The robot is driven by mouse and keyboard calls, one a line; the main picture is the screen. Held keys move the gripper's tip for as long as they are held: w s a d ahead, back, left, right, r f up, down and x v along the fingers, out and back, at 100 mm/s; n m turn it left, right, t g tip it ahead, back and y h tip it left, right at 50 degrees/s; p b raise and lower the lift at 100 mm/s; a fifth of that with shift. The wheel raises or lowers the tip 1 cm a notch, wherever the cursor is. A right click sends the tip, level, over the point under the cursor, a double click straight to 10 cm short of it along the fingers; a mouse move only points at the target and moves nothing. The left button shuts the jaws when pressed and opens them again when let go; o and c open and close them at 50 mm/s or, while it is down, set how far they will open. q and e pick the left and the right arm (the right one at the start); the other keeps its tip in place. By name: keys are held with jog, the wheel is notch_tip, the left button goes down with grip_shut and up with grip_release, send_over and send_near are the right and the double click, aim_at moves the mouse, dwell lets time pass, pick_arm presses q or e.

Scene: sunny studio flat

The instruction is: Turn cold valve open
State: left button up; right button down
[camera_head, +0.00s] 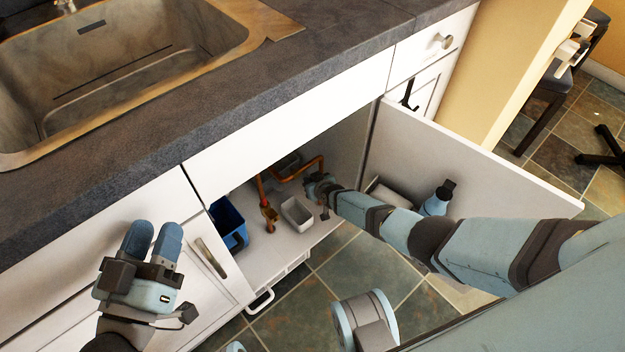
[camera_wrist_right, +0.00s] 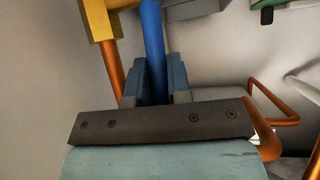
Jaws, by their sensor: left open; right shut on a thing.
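Copper pipes (camera_head: 305,168) run inside the open cabinet under the sink. My right gripper (camera_head: 318,183) reaches into this cabinet beside them. In the right wrist view, the right gripper (camera_wrist_right: 157,82) is shut on a blue valve lever (camera_wrist_right: 152,35), which stands up between its two fingers. A yellow brass valve body (camera_wrist_right: 100,20) on a copper pipe (camera_wrist_right: 109,70) is just left of the lever. The lever's upper end is cut off by the frame, and in the head view my gripper hides it. My left gripper (camera_head: 152,242) is open and empty in front of the closed cabinet front.
A blue bin (camera_head: 229,222) and a small white box (camera_head: 297,213) stand in the cabinet. A blue bottle (camera_head: 437,202) is by the door. The sink (camera_head: 130,70) and dark countertop (camera_head: 330,50) are above.

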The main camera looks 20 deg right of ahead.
pick_arm(q)
jog(key=shift+w+a+r+t+p, duration=0.15)
jog(key=shift+r+t+p, duration=0.15)
jog(key=shift+r, duration=0.4)
jog(key=shift+w+a+r+t+p, duration=0.1)
jog(key=shift+w+r+t+p, duration=0.2)
jog(key=shift+r, duration=0.4)
pick_arm(e)
jog(key=shift+w+r+g+h, duration=0.1)
jog(key=shift+w+g+h, duration=0.2)
jog(key=shift+w+g, duration=0.3)
pick_arm(q)
jog(key=shift+s, duration=0.15)
pick_arm(e)
jog(key=c, duration=1.1)
grip_release()
jog(key=shift+s+a, duration=0.1)
